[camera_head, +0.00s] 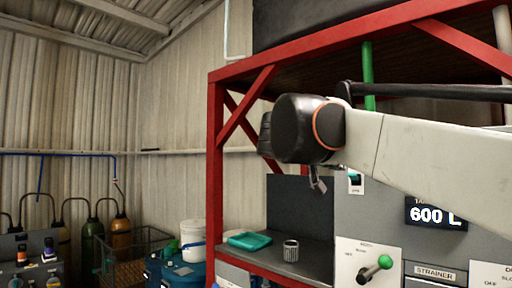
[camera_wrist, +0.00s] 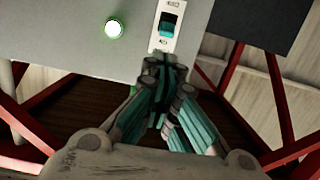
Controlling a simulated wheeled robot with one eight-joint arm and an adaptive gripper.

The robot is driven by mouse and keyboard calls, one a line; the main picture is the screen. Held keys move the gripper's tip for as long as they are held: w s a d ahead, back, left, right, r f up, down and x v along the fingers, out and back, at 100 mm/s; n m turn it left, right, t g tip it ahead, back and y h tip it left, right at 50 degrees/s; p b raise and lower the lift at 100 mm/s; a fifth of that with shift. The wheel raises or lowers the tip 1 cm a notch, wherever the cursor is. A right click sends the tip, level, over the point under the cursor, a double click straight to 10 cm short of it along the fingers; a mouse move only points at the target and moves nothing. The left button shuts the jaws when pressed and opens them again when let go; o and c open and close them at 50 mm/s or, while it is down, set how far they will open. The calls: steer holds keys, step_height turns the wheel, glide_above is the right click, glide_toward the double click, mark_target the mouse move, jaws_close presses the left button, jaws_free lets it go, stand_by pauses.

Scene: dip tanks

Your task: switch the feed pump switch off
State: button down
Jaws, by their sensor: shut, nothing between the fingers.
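A rocker switch (camera_wrist: 168,24) with a dark and teal rocker on a white plate sits on the grey panel (camera_wrist: 75,30) in the wrist view. Its lettering is too small to read, so I cannot confirm that it is the feed pump switch. A similar small plate (camera_head: 355,182) shows on the panel in the head view, just right of my gripper (camera_head: 318,184). My gripper (camera_wrist: 164,72) is shut and empty, its tips close to the plate's near end. I cannot tell whether they touch. A lit green lamp (camera_wrist: 114,28) is left of the switch.
A lever with a green knob (camera_head: 384,262) and a display reading 600 L (camera_head: 436,214) are on the panel. A red frame (camera_head: 215,165) stands around it. A metal cup (camera_head: 290,251) and teal tray (camera_head: 249,240) rest on the shelf at left.

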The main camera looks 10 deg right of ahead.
steer(key=shift+w+a+r, duration=0.15)
steer(key=shift+w+r, duration=0.1)
steer(key=shift+r, duration=0.2)
steer(key=p+x, duration=0.2)
steer(key=x, duration=0.8)
steer(key=shift+s+f, duration=0.1)
steer(key=shift+f, duration=0.05)
steer(key=shift+s+a+f+h+b, duration=0.1)
steer(key=shift+a+h+b, duration=0.05)
steer(key=shift+h+b, duration=0.2)
steer(key=shift+s+f+t+b, duration=0.1)
steer(key=shift+s+t+b, duration=0.05)
steer(key=shift+t+b, duration=0.25)
